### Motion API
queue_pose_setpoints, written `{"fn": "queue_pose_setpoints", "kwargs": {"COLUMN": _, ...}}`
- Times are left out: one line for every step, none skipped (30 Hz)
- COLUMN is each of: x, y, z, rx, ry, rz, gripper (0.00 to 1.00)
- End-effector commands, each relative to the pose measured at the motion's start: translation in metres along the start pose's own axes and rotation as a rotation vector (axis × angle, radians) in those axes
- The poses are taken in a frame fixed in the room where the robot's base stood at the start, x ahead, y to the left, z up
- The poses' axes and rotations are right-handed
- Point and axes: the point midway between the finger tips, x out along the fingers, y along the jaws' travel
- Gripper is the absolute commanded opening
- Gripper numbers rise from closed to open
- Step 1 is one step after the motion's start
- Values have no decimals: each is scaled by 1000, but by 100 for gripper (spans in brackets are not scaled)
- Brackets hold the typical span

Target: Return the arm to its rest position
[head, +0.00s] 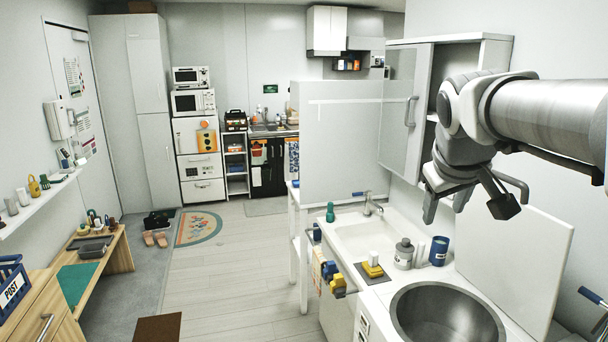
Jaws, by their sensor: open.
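My arm (545,112) reaches in from the right edge of the head view, raised above the counter. My gripper (446,206) hangs at its end with the fingers pointing down. The fingers are apart and nothing is seen between them. It is above the counter's back side, in front of the open wall cabinet (495,42). The rest of the arm is cut off by the right edge.
Below are a round steel basin (445,318), a blue can (439,251), a grey jar (404,254) and a sink (362,238). A white panel (520,268) leans behind the basin. The cabinet door (398,105) stands left of my gripper. Open floor (235,270) lies left.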

Motion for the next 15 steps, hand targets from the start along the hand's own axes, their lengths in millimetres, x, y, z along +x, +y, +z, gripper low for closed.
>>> {"fn": "queue_pose_setpoints", "kwargs": {"x": -6, "y": -13, "z": 16, "rx": 19, "ry": 1, "rz": -21, "gripper": 55}}
{"fn": "queue_pose_setpoints", "kwargs": {"x": -8, "y": -20, "z": 25, "rx": 30, "ry": -1, "rz": -34, "gripper": 55}}
{"fn": "queue_pose_setpoints", "kwargs": {"x": -11, "y": -30, "z": 37, "rx": 47, "ry": -4, "rz": -51, "gripper": 55}}
{"fn": "queue_pose_setpoints", "kwargs": {"x": -13, "y": -38, "z": 47, "rx": 60, "ry": -6, "rz": -64, "gripper": 55}}
{"fn": "queue_pose_setpoints", "kwargs": {"x": -15, "y": -45, "z": 56, "rx": 71, "ry": -8, "rz": -76, "gripper": 55}}
{"fn": "queue_pose_setpoints", "kwargs": {"x": -17, "y": -54, "z": 69, "rx": 89, "ry": -11, "rz": -93, "gripper": 55}}
{"fn": "queue_pose_setpoints", "kwargs": {"x": -18, "y": -62, "z": 79, "rx": 100, "ry": -14, "rz": -105, "gripper": 55}}
{"fn": "queue_pose_setpoints", "kwargs": {"x": -19, "y": -69, "z": 88, "rx": 111, "ry": -18, "rz": -117, "gripper": 55}}
{"fn": "queue_pose_setpoints", "kwargs": {"x": -20, "y": -78, "z": 102, "rx": 129, "ry": -22, "rz": -134, "gripper": 55}}
{"fn": "queue_pose_setpoints", "kwargs": {"x": -21, "y": -85, "z": 112, "rx": 140, "ry": -27, "rz": -145, "gripper": 55}}
{"fn": "queue_pose_setpoints", "kwargs": {"x": -21, "y": -92, "z": 122, "rx": 153, "ry": -30, "rz": -156, "gripper": 55}}
{"fn": "queue_pose_setpoints", "kwargs": {"x": -22, "y": -101, "z": 134, "rx": 168, "ry": -36, "rz": -171, "gripper": 55}}
{"fn": "queue_pose_setpoints", "kwargs": {"x": -22, "y": -106, "z": 143, "rx": 178, "ry": -40, "rz": -181, "gripper": 55}}
{"fn": "queue_pose_setpoints", "kwargs": {"x": -21, "y": -112, "z": 152, "rx": 190, "ry": -44, "rz": -190, "gripper": 55}}
{"fn": "queue_pose_setpoints", "kwargs": {"x": -21, "y": -119, "z": 162, "rx": 202, "ry": -49, "rz": -203, "gripper": 55}}
